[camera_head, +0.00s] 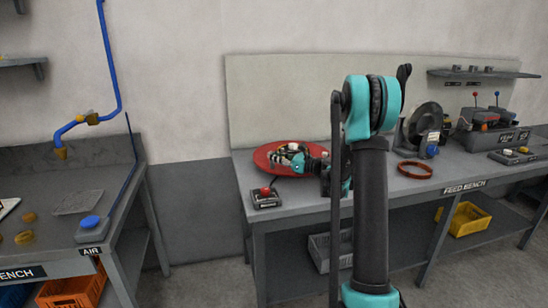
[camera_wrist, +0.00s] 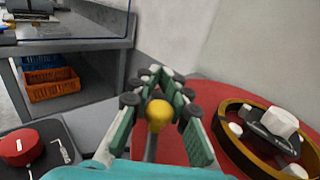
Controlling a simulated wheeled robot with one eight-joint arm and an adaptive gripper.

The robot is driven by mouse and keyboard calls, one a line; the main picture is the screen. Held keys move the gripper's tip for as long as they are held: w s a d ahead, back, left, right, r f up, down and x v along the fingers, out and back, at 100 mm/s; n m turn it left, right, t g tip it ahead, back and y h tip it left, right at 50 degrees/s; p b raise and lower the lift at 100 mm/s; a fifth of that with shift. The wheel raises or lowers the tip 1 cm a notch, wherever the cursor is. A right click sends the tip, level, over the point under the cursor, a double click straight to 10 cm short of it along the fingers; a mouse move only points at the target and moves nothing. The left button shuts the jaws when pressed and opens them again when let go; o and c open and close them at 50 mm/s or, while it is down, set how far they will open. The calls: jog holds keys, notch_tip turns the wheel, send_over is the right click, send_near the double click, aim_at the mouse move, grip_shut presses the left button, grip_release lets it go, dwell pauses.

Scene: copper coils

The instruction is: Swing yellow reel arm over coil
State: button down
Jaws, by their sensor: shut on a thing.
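The yellow knob (camera_wrist: 158,112) of the reel arm sits between the two finger pads of my gripper (camera_wrist: 160,88) in the wrist view. The gripper is shut on it. A grey rod runs down from the knob; the rest of the reel arm is hidden. A copper-brown coil (camera_wrist: 233,107) lies on the red reel disc (camera_wrist: 200,92), to the right of my fingers. In the head view my gripper (camera_head: 292,155) is over the red disc (camera_head: 262,158) and hides the knob and most of the coil.
A control box with a red button (camera_head: 266,192) stands at the feed bench's left front, near the disc; the button also shows in the wrist view (camera_wrist: 18,145). A red ring (camera_head: 415,170) lies farther right. A dark spool machine (camera_head: 424,125) stands behind it.

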jog(key=shift+w, duration=0.1)
jog(key=shift+d+n+g+y, duration=0.1)
jog(key=shift+n+g+y, duration=0.6)
jog(key=shift+g, duration=0.4)
jog(key=c, duration=1.5)
grip_release()
jog(key=shift+c, duration=0.2)
jog(key=v, duration=1.2)
jog(key=shift+r, duration=0.1)
